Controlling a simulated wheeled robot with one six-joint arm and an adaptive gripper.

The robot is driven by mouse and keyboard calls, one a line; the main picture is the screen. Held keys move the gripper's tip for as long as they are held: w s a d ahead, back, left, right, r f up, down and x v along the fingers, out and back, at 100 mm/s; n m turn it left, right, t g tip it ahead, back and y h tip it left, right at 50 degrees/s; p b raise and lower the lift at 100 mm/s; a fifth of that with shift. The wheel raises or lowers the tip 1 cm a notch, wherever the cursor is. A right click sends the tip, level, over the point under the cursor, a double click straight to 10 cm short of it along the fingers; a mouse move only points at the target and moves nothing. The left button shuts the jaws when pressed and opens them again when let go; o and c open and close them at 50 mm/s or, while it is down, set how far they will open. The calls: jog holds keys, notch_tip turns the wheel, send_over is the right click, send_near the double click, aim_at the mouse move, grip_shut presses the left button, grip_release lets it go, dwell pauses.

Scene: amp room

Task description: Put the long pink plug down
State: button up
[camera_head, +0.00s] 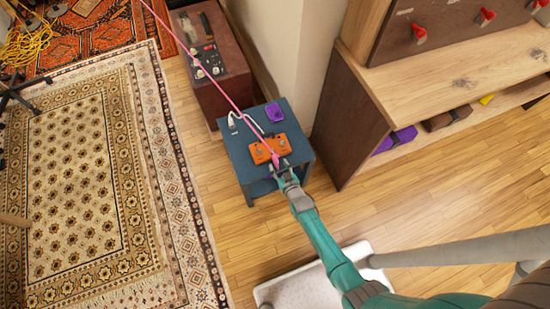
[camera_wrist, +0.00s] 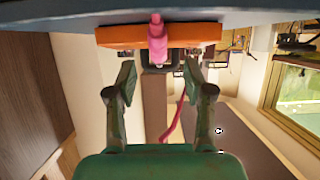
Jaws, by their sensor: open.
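The long pink plug (camera_head: 275,159) is at the front part of the orange box (camera_head: 264,150) on the small blue table (camera_head: 241,155). Its pink cable (camera_head: 212,88) runs up and left across the head view. In the wrist view the pink plug (camera_wrist: 157,38) lies across the orange box (camera_wrist: 120,37), just beyond my fingertips. My gripper (camera_head: 282,174) is at the table's front edge, close to the plug. In the wrist view my gripper (camera_wrist: 158,80) has its fingers spread apart with nothing between the tips. I cannot tell exactly how the plug rests against the box.
A white cable (camera_head: 237,118) and a purple item (camera_head: 274,112) lie on the blue table. A brown cabinet (camera_head: 210,60) stands behind it, and a wooden shelf unit (camera_head: 350,120) is to the right. A patterned rug (camera_head: 80,190) covers the left floor.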

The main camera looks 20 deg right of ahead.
aim_at(275, 159)
jog(key=shift+x, duration=2.1)
jog(key=shift+d, duration=0.1)
grip_shut()
